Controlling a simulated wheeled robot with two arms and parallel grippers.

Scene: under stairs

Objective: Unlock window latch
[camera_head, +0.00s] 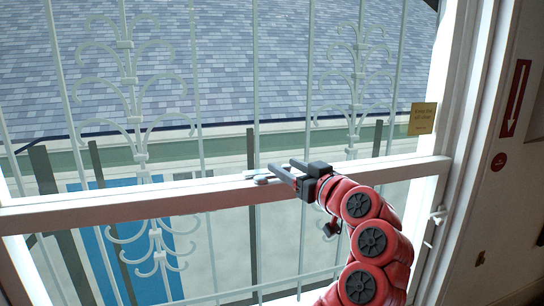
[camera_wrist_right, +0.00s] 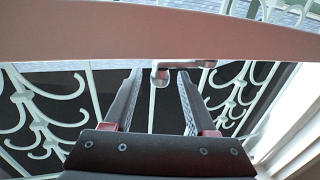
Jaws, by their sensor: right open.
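A small silver window latch (camera_head: 262,178) sits on the white horizontal window rail (camera_head: 110,203) in the head view. In the right wrist view the latch (camera_wrist_right: 160,76) shows at the lower edge of the rail, with a short lever pointing right. My right gripper (camera_head: 283,167) is open at the latch, its fingers pointing left along the rail. In the right wrist view the two fingers (camera_wrist_right: 158,78) lie on either side of the latch's post, with gaps visible. I cannot tell whether either finger touches it. My left gripper is not in view.
White ornamental bars (camera_head: 141,155) stand behind the glass. A yellow sign (camera_head: 422,118) is at the right of the window. A small white fitting (camera_head: 438,215) sticks out from the right frame. A red arrow sign (camera_head: 515,97) is on the right wall.

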